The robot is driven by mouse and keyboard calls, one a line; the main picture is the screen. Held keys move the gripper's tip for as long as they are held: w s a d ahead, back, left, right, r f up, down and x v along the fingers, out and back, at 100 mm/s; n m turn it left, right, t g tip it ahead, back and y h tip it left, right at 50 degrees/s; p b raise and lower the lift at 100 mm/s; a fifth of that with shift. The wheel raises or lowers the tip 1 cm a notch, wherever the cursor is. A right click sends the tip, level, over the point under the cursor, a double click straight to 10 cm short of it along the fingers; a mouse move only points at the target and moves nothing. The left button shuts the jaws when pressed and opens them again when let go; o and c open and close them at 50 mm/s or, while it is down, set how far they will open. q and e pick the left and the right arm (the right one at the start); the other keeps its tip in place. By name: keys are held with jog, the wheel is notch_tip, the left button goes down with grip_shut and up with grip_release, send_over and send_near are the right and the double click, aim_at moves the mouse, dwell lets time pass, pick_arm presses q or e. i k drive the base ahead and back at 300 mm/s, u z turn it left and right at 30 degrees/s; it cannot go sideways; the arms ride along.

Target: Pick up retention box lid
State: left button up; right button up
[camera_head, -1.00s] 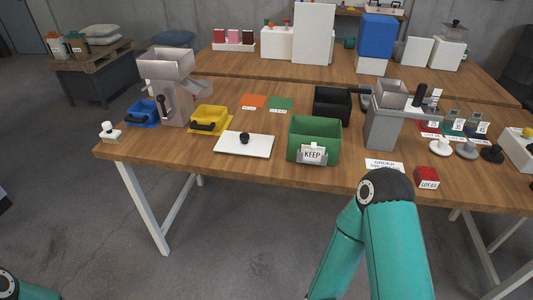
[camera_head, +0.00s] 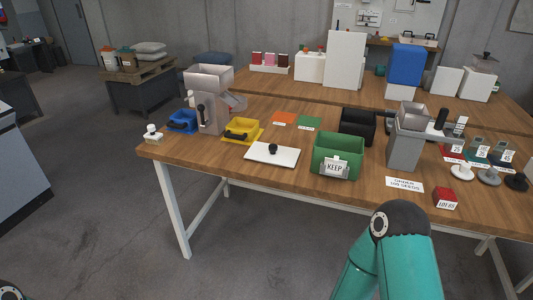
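A flat white lid (camera_head: 271,156) with a black round knob in its middle lies on the front part of the wooden table. It lies just left of a green box (camera_head: 338,160) with a "KEEP" label on its front. The green box is open at the top. A teal arm of mine rises at the bottom right, in front of the table, and its gripper is out of view. Only a small dark piece of my other arm shows at the bottom left corner. Neither gripper is in the picture.
A yellow tray (camera_head: 243,137) and a blue tray (camera_head: 183,127) stand left of the lid by a grey hopper machine (camera_head: 208,95). A black bin (camera_head: 357,125) is behind the green box. A red block (camera_head: 446,200) lies near the front edge. Floor in front is clear.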

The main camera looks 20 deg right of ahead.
aim_at(274, 154)
jog(key=i, duration=0.85)
jog(key=z, duration=0.05)
